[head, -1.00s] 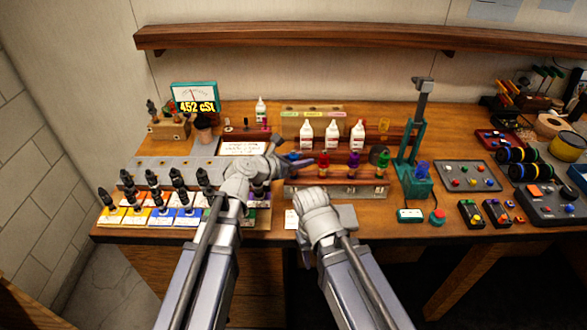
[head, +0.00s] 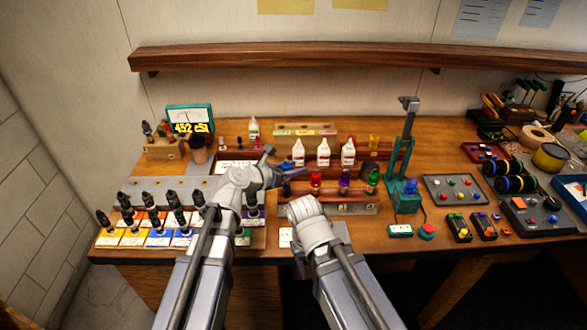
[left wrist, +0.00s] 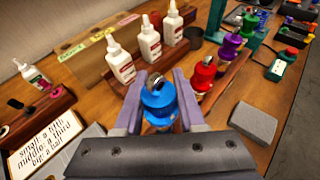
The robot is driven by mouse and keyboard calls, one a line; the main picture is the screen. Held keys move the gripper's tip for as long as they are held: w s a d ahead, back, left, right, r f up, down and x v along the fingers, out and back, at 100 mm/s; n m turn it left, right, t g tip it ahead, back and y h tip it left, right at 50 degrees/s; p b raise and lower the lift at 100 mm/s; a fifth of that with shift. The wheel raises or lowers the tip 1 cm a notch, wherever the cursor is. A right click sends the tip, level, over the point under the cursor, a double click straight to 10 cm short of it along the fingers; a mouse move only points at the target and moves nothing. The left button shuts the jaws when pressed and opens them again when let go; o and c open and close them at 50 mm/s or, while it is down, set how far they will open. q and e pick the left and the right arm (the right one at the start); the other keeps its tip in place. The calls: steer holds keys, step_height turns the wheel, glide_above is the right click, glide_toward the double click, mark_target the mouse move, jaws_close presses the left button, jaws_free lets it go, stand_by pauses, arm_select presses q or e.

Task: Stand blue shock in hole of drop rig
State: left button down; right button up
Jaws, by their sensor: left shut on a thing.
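My left gripper (head: 285,172) is shut on the blue shock (left wrist: 158,100), which it holds upright between its fingers in the left wrist view. In the head view the shock is mostly hidden and small. It is left of the standing red shock (head: 316,183). The drop rig (head: 398,160) is teal with a tall post and stands to the right, well apart from the blue shock. Its hole is too small to make out. My right arm reaches in low at the middle, and its fingertips are hidden at the right gripper (head: 303,208).
Purple (head: 345,180) and green (head: 373,180) shocks stand right of the red one in a rack. White bottles (head: 323,153) stand behind them. Dark shocks on coloured cards (head: 133,237) fill the left front. A control box (head: 400,231) with a red button lies before the rig.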

step_height(320, 180, up, 6)
steer(key=p, duration=0.4)
steer(key=shift+p, duration=0.4)
steer(key=shift+r, duration=0.1)
step_height(320, 180, up, 8)
steer(key=p, duration=0.7)
steer(key=shift+f+p, duration=0.25)
steer(key=shift+p, duration=0.1)
